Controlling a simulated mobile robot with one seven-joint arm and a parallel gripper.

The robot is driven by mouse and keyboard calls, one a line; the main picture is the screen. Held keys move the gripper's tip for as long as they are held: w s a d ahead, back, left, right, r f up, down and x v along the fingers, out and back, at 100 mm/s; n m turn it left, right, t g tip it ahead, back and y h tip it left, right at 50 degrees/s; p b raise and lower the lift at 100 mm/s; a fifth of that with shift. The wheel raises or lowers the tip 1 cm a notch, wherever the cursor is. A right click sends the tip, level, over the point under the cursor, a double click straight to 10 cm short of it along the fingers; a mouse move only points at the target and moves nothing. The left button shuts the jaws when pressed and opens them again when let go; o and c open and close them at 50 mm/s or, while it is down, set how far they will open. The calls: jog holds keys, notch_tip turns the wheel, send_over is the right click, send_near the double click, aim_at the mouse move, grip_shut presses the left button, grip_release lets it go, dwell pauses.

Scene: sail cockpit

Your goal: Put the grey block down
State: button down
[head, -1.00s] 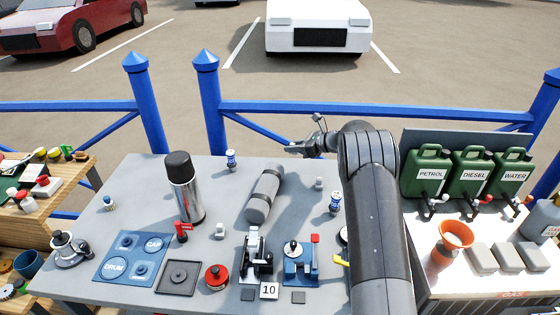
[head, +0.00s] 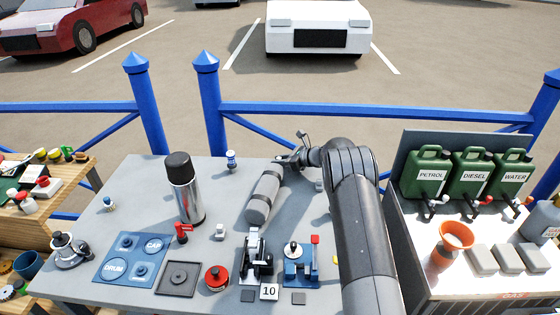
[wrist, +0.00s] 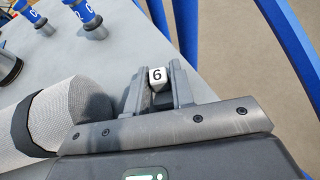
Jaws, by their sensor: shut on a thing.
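My gripper (wrist: 157,92) is shut on a small grey block (wrist: 157,76), whose pale face with a black 6 shows between the two fingers in the wrist view. In the head view my gripper (head: 288,160) is at the far edge of the grey table (head: 130,185), beyond the grey roll. The block cannot be made out there. The wrist view does not clearly show whether the block touches the tabletop.
A grey roll with dark bands (head: 264,197) lies close to my gripper; it also shows in the wrist view (wrist: 65,112). The blue railing (head: 380,112) runs behind the table.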

jog(key=c, duration=1.3)
grip_release()
jog(key=shift+f, duration=0.1)
jog(key=shift+o, duration=0.2)
